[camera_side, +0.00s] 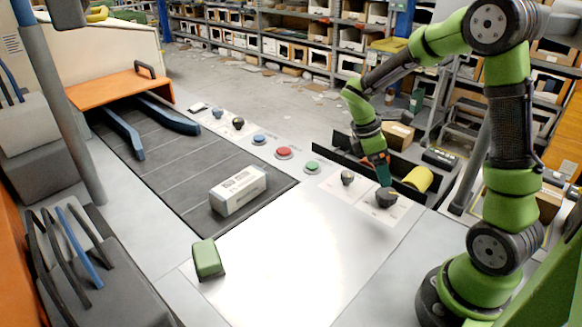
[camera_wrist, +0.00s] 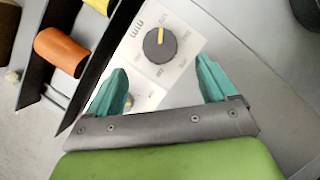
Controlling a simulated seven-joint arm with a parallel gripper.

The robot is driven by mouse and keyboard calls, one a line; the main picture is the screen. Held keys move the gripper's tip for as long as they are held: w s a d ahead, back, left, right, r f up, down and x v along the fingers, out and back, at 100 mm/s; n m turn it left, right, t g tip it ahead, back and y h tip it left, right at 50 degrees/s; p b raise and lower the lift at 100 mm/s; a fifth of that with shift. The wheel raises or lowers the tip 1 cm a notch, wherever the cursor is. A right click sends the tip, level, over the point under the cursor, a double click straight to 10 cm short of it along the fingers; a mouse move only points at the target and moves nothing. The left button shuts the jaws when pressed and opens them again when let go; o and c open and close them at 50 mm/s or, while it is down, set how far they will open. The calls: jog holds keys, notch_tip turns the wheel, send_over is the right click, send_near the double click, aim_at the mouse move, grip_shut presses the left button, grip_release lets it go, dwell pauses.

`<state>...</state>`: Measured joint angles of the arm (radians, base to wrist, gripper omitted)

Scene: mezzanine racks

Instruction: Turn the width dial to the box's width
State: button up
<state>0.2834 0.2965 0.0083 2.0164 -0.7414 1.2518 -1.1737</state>
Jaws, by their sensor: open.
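A black dial (camera_side: 385,197) sits on a white panel at the right of the table. In the wrist view the dial (camera_wrist: 159,46) has a yellow pointer pointing up the picture, with "mm" and small blurred scale marks around it. A smaller black knob (camera_side: 347,177) stands to its left; only part of it may show in the wrist view. A white box (camera_side: 238,190) with blurred print lies on the dark conveyor (camera_side: 160,160). My gripper (camera_side: 383,178) is open, pointing down close above the dial. In the wrist view its teal fingertips (camera_wrist: 160,66) are apart, with nothing between them.
Blue (camera_side: 259,139), red (camera_side: 283,153) and green (camera_side: 312,167) buttons line the table. A black-walled bin with a yellow roll (camera_side: 418,179) and a carton (camera_side: 397,135) stands behind the dial. A green block (camera_side: 208,259) lies at the front; the table's middle is clear.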

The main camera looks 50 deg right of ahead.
aim_at(387, 192)
jog(key=x, duration=0.8)
jog(key=shift+f, duration=0.15)
jog(key=c, duration=1)
jog(key=shift+c, duration=0.2)
jog(key=shift+m, duration=0.5)
jog(key=m+y, duration=0.1)
jog(key=m, duration=0.1)
jog(key=m+g+y, duration=0.1)
jog(key=m, duration=0.1)
jog(key=shift+w+d+m, duration=0.15)
jog(key=shift+m, duration=0.25)
jog(key=m+y, duration=0.1)
jog(key=m, duration=0.2)
jog(key=m+y, duration=0.1)
jog(key=m, duration=0.2)
jog(key=shift+d, duration=0.15)
